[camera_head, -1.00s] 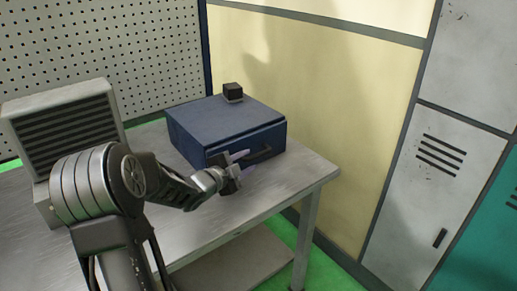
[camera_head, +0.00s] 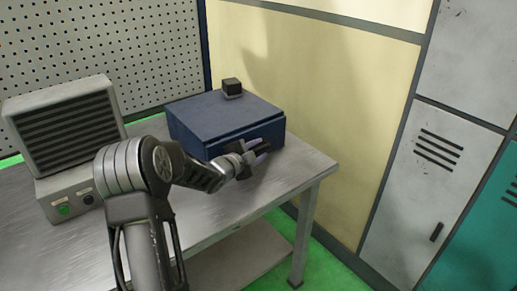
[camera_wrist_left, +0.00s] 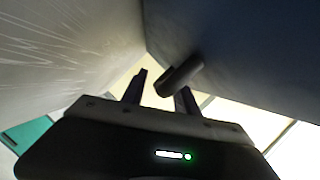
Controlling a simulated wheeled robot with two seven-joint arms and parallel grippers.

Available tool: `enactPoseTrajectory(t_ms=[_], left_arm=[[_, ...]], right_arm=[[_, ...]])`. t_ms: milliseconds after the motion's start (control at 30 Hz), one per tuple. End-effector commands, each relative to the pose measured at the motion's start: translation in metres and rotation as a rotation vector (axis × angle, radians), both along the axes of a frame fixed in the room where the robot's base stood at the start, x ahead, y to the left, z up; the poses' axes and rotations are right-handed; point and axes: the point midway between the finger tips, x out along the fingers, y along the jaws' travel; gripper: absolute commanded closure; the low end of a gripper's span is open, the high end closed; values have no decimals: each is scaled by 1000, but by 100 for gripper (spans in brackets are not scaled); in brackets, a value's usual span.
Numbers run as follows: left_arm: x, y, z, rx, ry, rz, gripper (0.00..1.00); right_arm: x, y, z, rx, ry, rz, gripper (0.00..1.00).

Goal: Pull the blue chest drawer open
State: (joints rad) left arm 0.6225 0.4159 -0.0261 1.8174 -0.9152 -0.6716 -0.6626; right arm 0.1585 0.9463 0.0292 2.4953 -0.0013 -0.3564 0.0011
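The blue chest (camera_head: 215,113) stands on the metal table against the cream wall, with its drawer front facing the near right. The drawer looks shut. My left gripper (camera_head: 262,150) is at the right part of the drawer front and covers the handle in the head view. In the left wrist view, the dark bar handle (camera_wrist_left: 180,75) stands out from the blue front (camera_wrist_left: 240,40), its end lying between the two spread fingers of my left gripper (camera_wrist_left: 160,90). The fingers look open, with gaps beside the bar. My right gripper is not in view.
A grey vented box (camera_head: 70,130) with buttons stands at the table's left. The metal table (camera_head: 285,180) is clear in front of the drawer. Lockers (camera_head: 430,170) stand at the right.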

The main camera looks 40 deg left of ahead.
Motion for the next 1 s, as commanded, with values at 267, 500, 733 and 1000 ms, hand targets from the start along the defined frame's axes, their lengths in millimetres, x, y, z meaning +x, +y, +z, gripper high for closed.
enactPoseTrajectory(t_ms=[267,500,733,1000], left_arm=[[2,0,0,0,0,0,64],[1,0,0,0,0,0,84],[1,0,0,0,0,0,100],[1,0,-1,0,1,1,100]], right_arm=[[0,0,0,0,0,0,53],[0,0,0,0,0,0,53],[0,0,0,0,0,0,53],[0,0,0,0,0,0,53]])
